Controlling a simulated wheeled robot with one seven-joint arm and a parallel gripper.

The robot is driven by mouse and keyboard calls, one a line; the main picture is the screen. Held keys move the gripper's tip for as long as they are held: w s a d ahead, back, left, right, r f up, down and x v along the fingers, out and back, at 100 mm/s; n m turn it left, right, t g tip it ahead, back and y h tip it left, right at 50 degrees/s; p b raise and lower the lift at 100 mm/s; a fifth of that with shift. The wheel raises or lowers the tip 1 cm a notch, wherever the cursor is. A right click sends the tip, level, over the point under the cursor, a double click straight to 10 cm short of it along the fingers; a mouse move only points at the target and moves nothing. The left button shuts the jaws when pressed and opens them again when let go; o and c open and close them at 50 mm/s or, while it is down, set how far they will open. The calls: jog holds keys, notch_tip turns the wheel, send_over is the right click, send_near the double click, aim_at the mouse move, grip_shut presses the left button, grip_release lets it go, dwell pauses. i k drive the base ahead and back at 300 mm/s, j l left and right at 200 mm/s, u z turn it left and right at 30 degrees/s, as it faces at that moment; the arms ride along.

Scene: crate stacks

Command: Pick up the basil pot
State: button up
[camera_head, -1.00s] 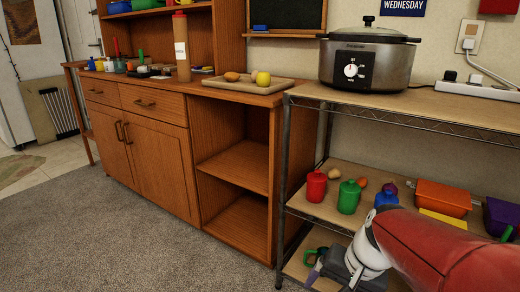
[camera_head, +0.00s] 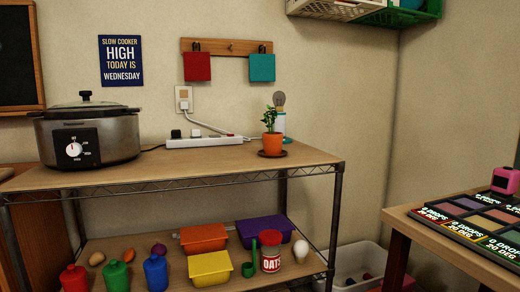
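The basil pot (camera_head: 270,143) is a small orange pot with a green leafy plant. It stands upright on a dark saucer (camera_head: 272,154) near the right end of the wire rack's wooden top shelf (camera_head: 200,164). A lamp-like thing with a bulb (camera_head: 280,112) stands close behind it, partly hidden. My gripper and arm are out of the picture now.
A slow cooker (camera_head: 88,135) stands at the shelf's left end, and a power strip (camera_head: 205,142) lies behind. The shelf front is clear. Below are colored jars (camera_head: 115,275), bins (camera_head: 210,268) and an oats can (camera_head: 270,252). A table with a palette board (camera_head: 470,222) is right.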

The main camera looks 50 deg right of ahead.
aim_at(272, 141)
jog(key=k+z, duration=0.15)
jog(key=z, duration=1.45)
